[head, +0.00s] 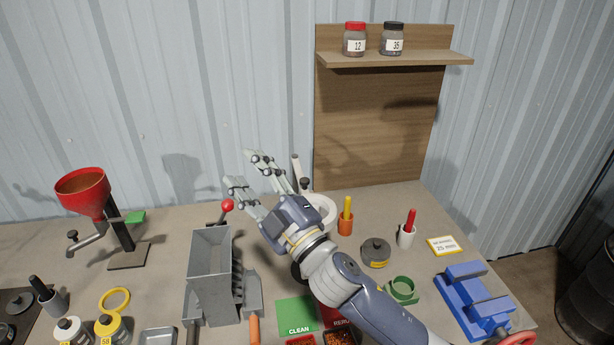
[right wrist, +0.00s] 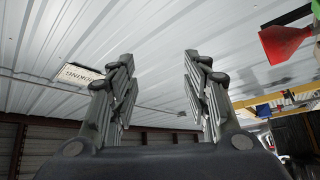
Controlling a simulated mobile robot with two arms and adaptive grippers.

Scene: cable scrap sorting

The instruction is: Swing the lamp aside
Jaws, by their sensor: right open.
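The lamp appears to be the white piece (head: 321,206) in the middle of the head view, with a pale arm (head: 296,166) rising behind my right gripper. My right gripper and wrist hide much of it, including its base. My right gripper (head: 242,169) is open and empty, its fingers pointing up and left above the bench, left of the white piece. I cannot tell whether it touches the lamp. In the right wrist view its two fingers (right wrist: 158,68) stand wide apart with nothing between them. My left gripper is not in view.
A red hopper (head: 83,192) stands at the left, and a grey metal machine with a red-knobbed lever (head: 211,270) is left of my arm. Orange (head: 345,226) and white (head: 406,237) cups stand right. A blue vise (head: 470,300) is far right. A wooden shelf (head: 395,60) holds two jars.

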